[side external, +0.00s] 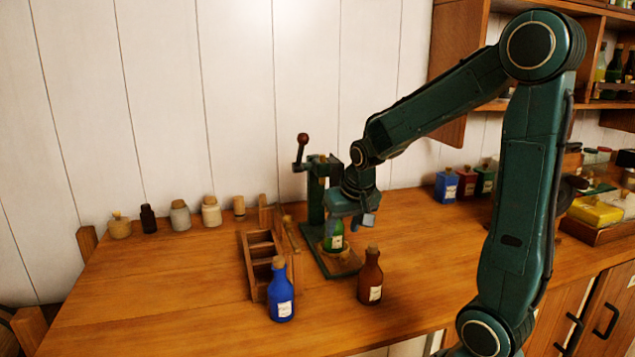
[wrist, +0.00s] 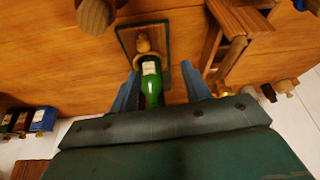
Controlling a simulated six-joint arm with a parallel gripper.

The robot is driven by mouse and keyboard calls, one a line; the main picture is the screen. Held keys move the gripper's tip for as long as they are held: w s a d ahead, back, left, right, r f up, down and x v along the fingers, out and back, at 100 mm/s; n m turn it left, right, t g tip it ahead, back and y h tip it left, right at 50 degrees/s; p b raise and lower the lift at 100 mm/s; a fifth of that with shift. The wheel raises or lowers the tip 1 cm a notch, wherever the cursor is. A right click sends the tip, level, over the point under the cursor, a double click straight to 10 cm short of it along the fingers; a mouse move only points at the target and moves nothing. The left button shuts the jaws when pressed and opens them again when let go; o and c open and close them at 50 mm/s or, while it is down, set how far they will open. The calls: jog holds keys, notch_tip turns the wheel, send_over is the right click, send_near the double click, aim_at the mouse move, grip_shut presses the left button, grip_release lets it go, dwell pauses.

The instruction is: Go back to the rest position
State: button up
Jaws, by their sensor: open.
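My gripper (side external: 351,222) is open above the stand of a green corking press (side external: 316,204) on the wooden counter. A green bottle (side external: 334,236) with a pale label stands upright on the press base (side external: 345,268), just below my fingers. In the wrist view the green bottle (wrist: 152,84) lies between my two spread blue fingers (wrist: 160,92), with a gap on each side. Part of its top is hidden by my gripper in the side view.
A blue bottle (side external: 280,295) and a brown bottle (side external: 371,278) stand in front. A wooden rack (side external: 258,262) is left of the press. Jars (side external: 180,216) line the back left; small square bottles (side external: 446,185) stand at right.

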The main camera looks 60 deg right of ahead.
jog(key=s+a+r+n+t+y, duration=0.1)
jog(key=s+a+r+n, duration=0.2)
jog(key=s+a, duration=0.3)
jog(key=s+a+r+n+y, duration=0.1)
jog(key=s+a+r+n, duration=0.3)
jog(key=s+a, duration=0.3)
jog(key=a+r, duration=0.1)
jog(key=a, duration=0.2)
jog(key=shift+s+a+n+t+y, duration=0.3)
jog(key=shift+a+t+y, duration=0.05)
jog(key=shift+t+y, duration=0.05)
